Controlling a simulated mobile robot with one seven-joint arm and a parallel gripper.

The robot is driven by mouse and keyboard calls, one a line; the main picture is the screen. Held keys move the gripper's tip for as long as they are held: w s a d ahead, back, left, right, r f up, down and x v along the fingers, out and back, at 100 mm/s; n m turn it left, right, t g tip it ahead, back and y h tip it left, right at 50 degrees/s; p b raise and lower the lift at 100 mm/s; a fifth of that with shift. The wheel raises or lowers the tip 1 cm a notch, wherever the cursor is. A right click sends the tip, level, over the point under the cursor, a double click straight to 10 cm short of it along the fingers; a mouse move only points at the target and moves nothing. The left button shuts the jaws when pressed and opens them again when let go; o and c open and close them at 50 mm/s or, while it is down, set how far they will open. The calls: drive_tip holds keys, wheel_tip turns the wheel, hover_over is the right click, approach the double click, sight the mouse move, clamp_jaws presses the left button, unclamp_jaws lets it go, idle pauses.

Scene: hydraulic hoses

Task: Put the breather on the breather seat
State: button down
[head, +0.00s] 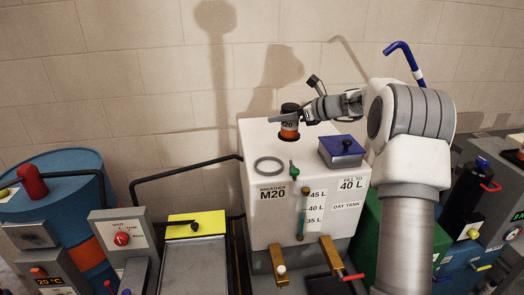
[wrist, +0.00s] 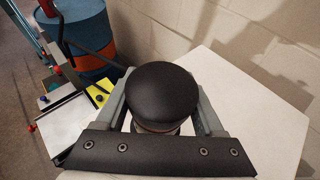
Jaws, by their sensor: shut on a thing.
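The breather (head: 289,128) is a dark cylinder with a black cap, a pale "20" label and an orange band near its base. It is upright over the back of the white tank top; I cannot tell whether its base touches. My gripper (head: 286,117) is shut around its upper part. In the wrist view the round black cap (wrist: 162,90) sits between the two grey fingers and hides most of the body. The breather seat looks to be the grey ring (head: 268,159) on the tank top, in front and to the left, above the "BREATHER M20" label. The ring is empty.
A block wall stands behind. A blue drum (head: 75,185) is at the left.

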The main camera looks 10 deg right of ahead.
drive_tip(key=shift+s+a+f, duration=0.5)
drive_tip(key=shift+a+f, duration=0.65)
drive_tip(key=shift+f, duration=0.25)
drive_tip(key=shift+s+a+f, duration=0.45)
drive_tip(key=shift+a+f, duration=0.75)
drive_tip(key=shift+f, duration=0.2)
drive_tip(key=shift+s+a+f, duration=0.5)
drive_tip(key=shift+a+f, duration=0.65)
drive_tip(key=shift+f, duration=0.25)
drive_tip(key=shift+f, duration=0.15)
unclamp_jaws()
drive_tip(key=shift+b, duration=0.3)
